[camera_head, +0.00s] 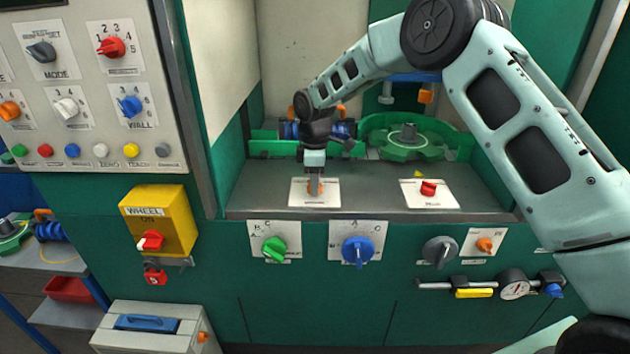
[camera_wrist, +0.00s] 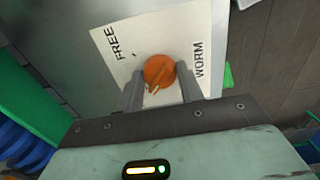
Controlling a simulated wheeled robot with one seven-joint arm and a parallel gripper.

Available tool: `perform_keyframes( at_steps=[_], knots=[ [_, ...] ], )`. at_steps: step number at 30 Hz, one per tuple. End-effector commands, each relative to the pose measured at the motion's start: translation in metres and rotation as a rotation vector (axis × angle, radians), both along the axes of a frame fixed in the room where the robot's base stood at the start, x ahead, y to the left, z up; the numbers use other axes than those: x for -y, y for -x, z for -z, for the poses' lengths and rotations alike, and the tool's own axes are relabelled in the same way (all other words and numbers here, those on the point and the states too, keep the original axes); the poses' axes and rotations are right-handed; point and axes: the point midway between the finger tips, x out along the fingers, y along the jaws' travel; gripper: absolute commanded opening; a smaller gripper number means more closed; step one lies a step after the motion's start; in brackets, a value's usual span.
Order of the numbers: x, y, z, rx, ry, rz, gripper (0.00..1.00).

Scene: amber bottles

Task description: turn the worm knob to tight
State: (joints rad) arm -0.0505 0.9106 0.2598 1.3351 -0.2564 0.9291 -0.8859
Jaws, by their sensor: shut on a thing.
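The worm knob (camera_wrist: 159,69) is a round orange knob on a white plate (camera_wrist: 139,38) printed FREE and WORM. In the wrist view, the pale ridge on the knob points down, towards my palm. My gripper (camera_wrist: 158,82) has one finger on each side of the knob and is shut on it. In the head view, my gripper (camera_head: 315,184) reaches down onto the white plate (camera_head: 301,200) on the grey bench top, and the knob is mostly hidden behind the fingers. No "tight" mark is readable; the fingers cover part of the plate.
A red knob (camera_head: 428,189) on its own plate sits to the right on the same bench top (camera_head: 366,189). A green handwheel (camera_head: 405,142) stands behind. Green (camera_head: 274,248) and blue (camera_head: 358,251) knobs are on the front panel below. A yellow box (camera_head: 167,215) is at left.

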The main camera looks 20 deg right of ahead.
Motion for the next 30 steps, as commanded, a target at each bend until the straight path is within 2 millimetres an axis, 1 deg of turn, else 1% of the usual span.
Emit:
perform_keyframes(
  at_steps=[1,15,16,18,26,30],
  knots=[
    [-0.0006,-0.0018,-0.0023,0.007,-0.002,-0.008,0.14],
    [-0.0009,-0.0018,-0.0023,0.007,-0.002,-0.020,0.14],
    [-0.0009,-0.0018,-0.0024,0.007,-0.002,-0.020,0.43],
    [-0.0009,-0.0015,-0.0022,0.006,-0.001,-0.019,0.59],
    [-0.0004,-0.0007,-0.0012,0.003,-0.001,-0.018,0.59],
    [-0.0004,-0.0013,-0.0084,0.005,-0.002,-0.018,0.59]
  ],
)
